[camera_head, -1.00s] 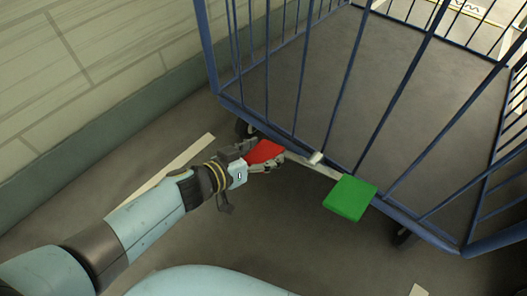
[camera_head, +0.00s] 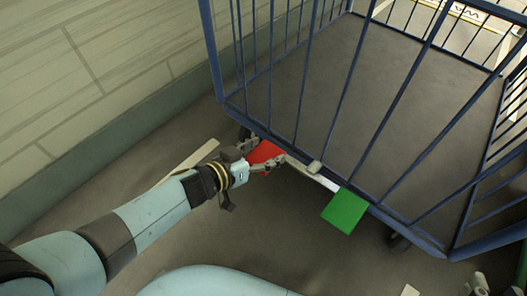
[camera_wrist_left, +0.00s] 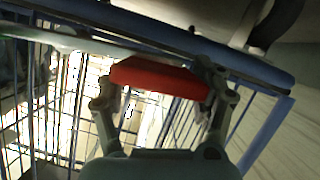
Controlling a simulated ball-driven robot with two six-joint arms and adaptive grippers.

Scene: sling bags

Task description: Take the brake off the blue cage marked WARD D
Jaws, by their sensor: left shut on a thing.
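The blue cage (camera_head: 262,128) fills the upper right of the head view, with thin bars and a grey floor. A partly cut-off marking (camera_head: 462,10) shows at its far side; I cannot read it in full. Below its near edge runs a pale bar (camera_head: 312,174) with a red pedal (camera_head: 266,151) at the left and a green pedal (camera_head: 345,211) at the right. My left gripper (camera_head: 257,156) is shut on the red pedal, which lies between its fingers in the left wrist view (camera_wrist_left: 160,77). My right gripper (camera_head: 493,287) barely shows at the bottom right corner.
A pale wall (camera_head: 70,90) with a grey-green base strip stands at the left. Dark castors (camera_head: 397,241) sit under the cage. White lines (camera_head: 190,160) mark the floor. The floor in front of the cage is clear.

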